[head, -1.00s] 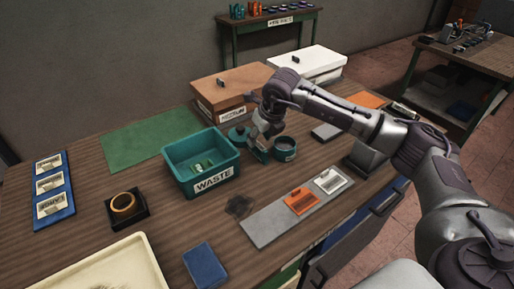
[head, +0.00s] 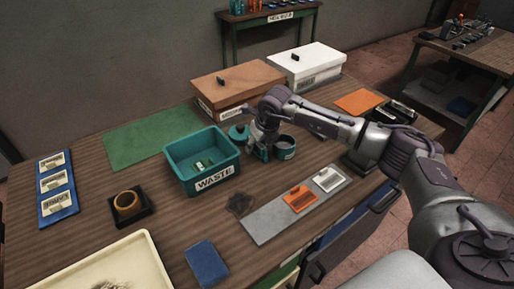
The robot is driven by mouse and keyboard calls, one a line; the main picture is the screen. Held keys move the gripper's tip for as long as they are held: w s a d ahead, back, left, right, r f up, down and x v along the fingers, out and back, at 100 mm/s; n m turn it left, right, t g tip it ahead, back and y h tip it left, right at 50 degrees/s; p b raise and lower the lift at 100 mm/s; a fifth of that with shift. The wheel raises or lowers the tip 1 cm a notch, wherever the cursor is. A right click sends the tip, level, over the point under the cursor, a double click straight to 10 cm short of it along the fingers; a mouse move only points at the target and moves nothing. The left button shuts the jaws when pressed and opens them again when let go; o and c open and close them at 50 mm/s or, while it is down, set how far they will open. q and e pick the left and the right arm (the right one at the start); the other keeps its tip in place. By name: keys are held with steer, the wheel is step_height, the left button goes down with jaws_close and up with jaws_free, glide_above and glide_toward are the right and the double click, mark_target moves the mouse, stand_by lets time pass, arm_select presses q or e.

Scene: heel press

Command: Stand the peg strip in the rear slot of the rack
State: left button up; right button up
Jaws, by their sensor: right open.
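My right gripper (head: 262,152) is open, low over the table between the teal waste bin and a small dark teal pot (head: 285,147). Its fingers are small and partly merge with the pot and the round teal lid (head: 239,132) behind them, so I cannot tell whether they touch either. I cannot pick out the peg strip or the slotted rack with certainty. My left gripper is out of view.
The waste bin (head: 231,171) holds small scraps. A grey board (head: 262,224) carries an orange and a white plate. A brown box (head: 240,80) and a white box (head: 305,66) stand behind. A green mat (head: 150,137) lies clear at back left.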

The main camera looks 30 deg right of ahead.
steer(key=shift+f, duration=0.2)
steer(key=shift+c, duration=0.3)
jaws_close()
